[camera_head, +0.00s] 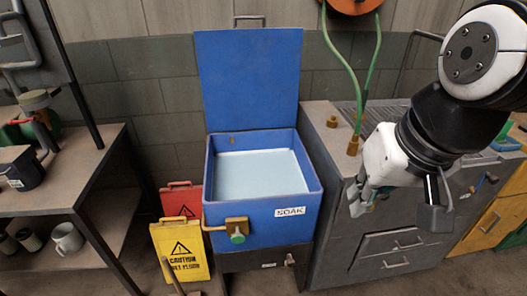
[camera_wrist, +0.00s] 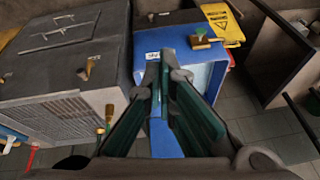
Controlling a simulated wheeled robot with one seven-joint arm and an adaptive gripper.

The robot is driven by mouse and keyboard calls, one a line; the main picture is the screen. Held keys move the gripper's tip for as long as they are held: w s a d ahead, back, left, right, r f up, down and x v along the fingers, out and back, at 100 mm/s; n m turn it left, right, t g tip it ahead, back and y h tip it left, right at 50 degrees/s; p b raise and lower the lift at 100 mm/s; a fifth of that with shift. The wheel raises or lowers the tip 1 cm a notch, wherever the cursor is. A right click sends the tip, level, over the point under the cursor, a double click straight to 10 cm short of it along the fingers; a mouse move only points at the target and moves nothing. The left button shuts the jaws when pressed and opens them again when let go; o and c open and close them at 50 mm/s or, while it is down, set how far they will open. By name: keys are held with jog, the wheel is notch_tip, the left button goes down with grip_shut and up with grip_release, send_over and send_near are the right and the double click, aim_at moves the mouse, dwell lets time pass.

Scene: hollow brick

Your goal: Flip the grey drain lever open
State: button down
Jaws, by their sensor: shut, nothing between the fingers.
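A blue tub (camera_head: 262,222) labelled SOAK stands at centre, its lid (camera_head: 247,80) up and pale liquid inside. A brass fitting with a green knob (camera_head: 237,237) is on its front left. On the dark stand below, a small grey-brown handle (camera_head: 290,259) sits beside a white label; it may be the drain lever, but it is too small to be sure. My gripper (camera_head: 360,206) is shut and empty, in front of the grey cabinet, right of the tub and apart from it. In the wrist view my gripper's fingers (camera_wrist: 166,62) overlap the blue tub (camera_wrist: 205,75).
The grey cabinet (camera_head: 338,240) with drawers and brass fittings stands right of the tub. A yellow caution sign (camera_head: 180,252) and a red one (camera_head: 180,200) stand at left. A workbench (camera_head: 70,178) with mugs below is far left. A green hose (camera_head: 371,75) hangs behind.

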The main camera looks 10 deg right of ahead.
jog(key=w+f+m+g+y+b, duration=0.1)
jog(key=w+f+m+b, duration=0.4)
jog(key=w+f, duration=0.6)
jog(key=w+f+m+g+y+b, duration=0.15)
jog(key=w+f+m+b, duration=0.25)
jog(key=w+f+b, duration=0.7)
jog(key=w+d+f+m+h+b, duration=0.1)
jog(key=d+f+m+b, duration=0.1)
jog(key=f, duration=0.8)
jog(key=w+d+f+m+g+h+b, duration=0.1)
jog(key=w+d+f+m+b, duration=0.1)
jog(key=f, duration=0.9)
jog(key=w+d+f+m+h+b, duration=0.1)
jog(key=d+f, duration=0.4)
jog(key=f, duration=0.6)
jog(key=w+m+b, duration=0.1)
jog(key=m, duration=0.1)
jog(key=shift+f+m+g+b, duration=0.2)
jog(key=shift+m+g+b, duration=0.1)
jog(key=shift+g+b, duration=0.05)
